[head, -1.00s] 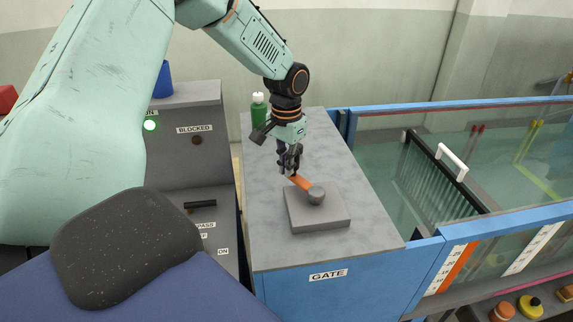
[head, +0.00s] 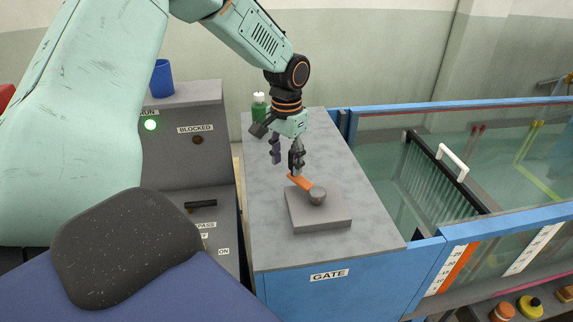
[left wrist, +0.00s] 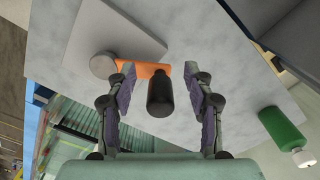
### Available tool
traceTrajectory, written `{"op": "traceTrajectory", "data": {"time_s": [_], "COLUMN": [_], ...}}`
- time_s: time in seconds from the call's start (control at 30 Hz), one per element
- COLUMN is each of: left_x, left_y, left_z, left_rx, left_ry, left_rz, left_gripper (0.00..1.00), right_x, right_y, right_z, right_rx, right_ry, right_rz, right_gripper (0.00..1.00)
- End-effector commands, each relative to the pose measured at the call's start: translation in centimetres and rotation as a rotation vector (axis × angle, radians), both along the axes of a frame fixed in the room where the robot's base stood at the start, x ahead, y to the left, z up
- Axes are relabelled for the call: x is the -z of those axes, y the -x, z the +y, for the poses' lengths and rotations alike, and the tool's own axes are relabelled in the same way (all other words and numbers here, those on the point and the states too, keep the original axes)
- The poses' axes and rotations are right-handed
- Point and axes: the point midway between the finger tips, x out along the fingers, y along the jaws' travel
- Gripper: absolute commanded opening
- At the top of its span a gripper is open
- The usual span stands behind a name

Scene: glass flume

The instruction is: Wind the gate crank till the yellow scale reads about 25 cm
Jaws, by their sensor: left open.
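The gate crank has an orange arm (head: 301,183) on a grey hub (head: 317,196), above a grey square base (head: 322,218). The arm points to the back left. Its dark upright handle (left wrist: 160,95) lies between the spread fingers of my left gripper (left wrist: 161,88) in the left wrist view, with gaps on both sides. In the head view my left gripper (head: 286,163) is open over the arm's far end and partly covers the handle. An orange-and-white scale (head: 453,268) is on the flume's front; its reading is too small to tell. My right gripper is out of view.
The crank sits on a grey-topped blue cabinet labelled GATE (head: 328,275). A green bottle (head: 259,106) stands at its back edge. A control panel (head: 189,130) with a lit green lamp is at left. The glass flume with a dark slatted gate (head: 440,178) is at right.

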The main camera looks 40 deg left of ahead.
Motion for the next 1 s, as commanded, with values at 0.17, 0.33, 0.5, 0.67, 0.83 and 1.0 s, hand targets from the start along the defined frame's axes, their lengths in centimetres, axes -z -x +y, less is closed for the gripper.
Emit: {"op": "traceTrajectory", "data": {"time_s": [0.17,0.33,0.5,0.67,0.83,1.0], "left_x": [-3.8,-7.2,-9.4,-10.4,-10.5,-10.4], "left_y": [-0.2,-0.2,-0.1,-0.1,-0.1,-0.2], "left_z": [0.0,0.0,-0.1,-0.1,-0.1,-0.2], "left_rx": [0.0,-0.001,-0.001,0.0,0.0,0.003], "left_ry": [-0.001,-0.001,-0.002,-0.001,-0.001,0.001], "left_rz": [-0.006,-0.005,-0.002,-0.001,0.0,-0.003], "left_gripper": [0.52,0.52,0.52,0.52,0.52,0.46], "right_x": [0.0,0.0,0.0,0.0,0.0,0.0], "right_y": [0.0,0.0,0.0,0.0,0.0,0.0], "right_z": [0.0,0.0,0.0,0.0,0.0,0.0], "right_rx": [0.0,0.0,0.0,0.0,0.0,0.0], "right_ry": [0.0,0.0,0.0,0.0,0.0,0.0], "right_rz": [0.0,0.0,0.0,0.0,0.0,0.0], "right_gripper": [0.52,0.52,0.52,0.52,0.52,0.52]}}
